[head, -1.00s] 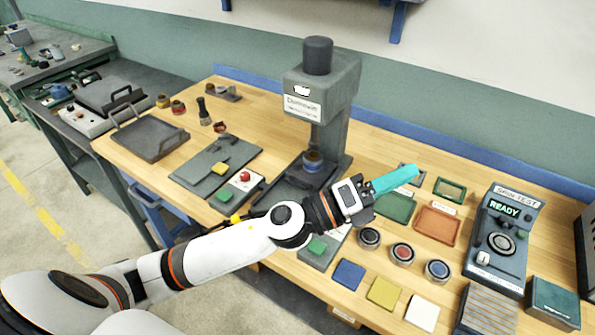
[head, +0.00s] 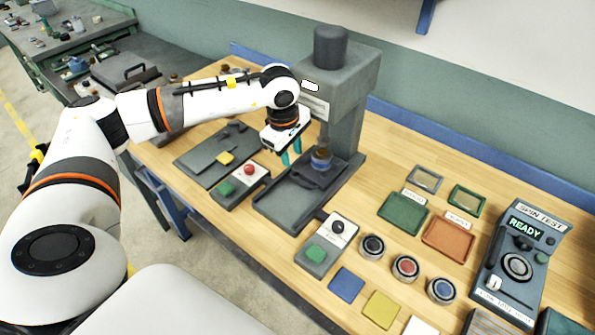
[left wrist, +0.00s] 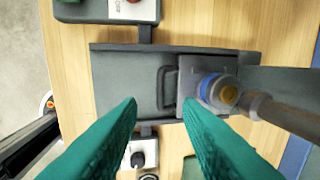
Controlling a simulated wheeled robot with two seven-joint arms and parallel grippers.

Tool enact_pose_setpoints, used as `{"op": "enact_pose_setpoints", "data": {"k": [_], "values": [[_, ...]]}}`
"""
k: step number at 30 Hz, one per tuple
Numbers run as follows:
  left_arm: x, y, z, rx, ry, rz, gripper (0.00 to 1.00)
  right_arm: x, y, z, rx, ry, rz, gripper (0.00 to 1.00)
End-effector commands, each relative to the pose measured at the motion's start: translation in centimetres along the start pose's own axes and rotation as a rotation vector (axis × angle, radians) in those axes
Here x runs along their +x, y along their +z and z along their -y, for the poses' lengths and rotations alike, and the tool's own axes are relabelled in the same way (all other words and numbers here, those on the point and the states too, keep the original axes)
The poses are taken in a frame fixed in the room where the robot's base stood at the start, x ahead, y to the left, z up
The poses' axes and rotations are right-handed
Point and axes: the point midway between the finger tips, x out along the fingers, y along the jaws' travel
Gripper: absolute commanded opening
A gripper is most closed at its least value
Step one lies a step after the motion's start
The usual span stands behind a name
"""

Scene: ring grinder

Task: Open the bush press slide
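The grey bush press (head: 345,90) stands at the back of the wooden table, with a dark cylinder on top. Its slide (left wrist: 187,72) sits at the press end of the long grey base (head: 290,202), with a dark bar handle (left wrist: 162,88) on its front edge. A blue cup with a brass-coloured centre (left wrist: 222,92) sits on the slide, under the ram. My left gripper (head: 291,162) points down above the base, beside the press. Its teal fingers are open and empty in the left wrist view (left wrist: 160,108), with the handle showing beyond the gap between them. My right gripper is not in view.
A box with a red button (head: 249,170) lies left of the base, and one with a black knob (head: 338,228) lies right of it. Coloured trays (head: 403,214), several round cups and a spin tester (head: 516,262) fill the right side.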

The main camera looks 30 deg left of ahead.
Motion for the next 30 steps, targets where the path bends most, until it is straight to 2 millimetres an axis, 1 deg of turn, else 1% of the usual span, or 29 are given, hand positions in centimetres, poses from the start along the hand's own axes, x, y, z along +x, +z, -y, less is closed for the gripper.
{"op": "enact_pose_setpoints", "data": {"k": [1, 9, 12, 15, 19, 27, 29, 30], "values": [[0.8, -0.1, -0.1, 0.000, 0.007, -0.002, 0.33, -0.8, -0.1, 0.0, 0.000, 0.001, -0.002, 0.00], [6.2, -0.2, 0.0, -0.001, 0.005, -0.004, 0.33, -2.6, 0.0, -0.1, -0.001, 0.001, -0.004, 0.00], [7.7, -0.2, 0.0, -0.001, 0.003, -0.005, 0.33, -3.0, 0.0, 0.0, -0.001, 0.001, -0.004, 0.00], [8.8, -0.2, 0.0, 0.000, 0.002, -0.005, 0.33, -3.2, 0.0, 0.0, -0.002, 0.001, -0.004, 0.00], [9.5, -0.2, 0.0, 0.000, 0.000, -0.005, 0.33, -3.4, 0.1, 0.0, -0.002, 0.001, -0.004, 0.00], [9.7, -0.2, 0.0, 0.000, 0.000, -0.005, 0.33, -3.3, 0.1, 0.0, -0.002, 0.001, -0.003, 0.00], [9.7, -0.2, 0.0, 0.000, 0.000, -0.005, 0.23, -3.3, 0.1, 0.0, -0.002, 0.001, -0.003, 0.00], [9.6, -0.2, 0.0, 0.000, 0.000, -0.005, 0.16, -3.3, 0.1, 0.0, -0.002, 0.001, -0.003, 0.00]]}}
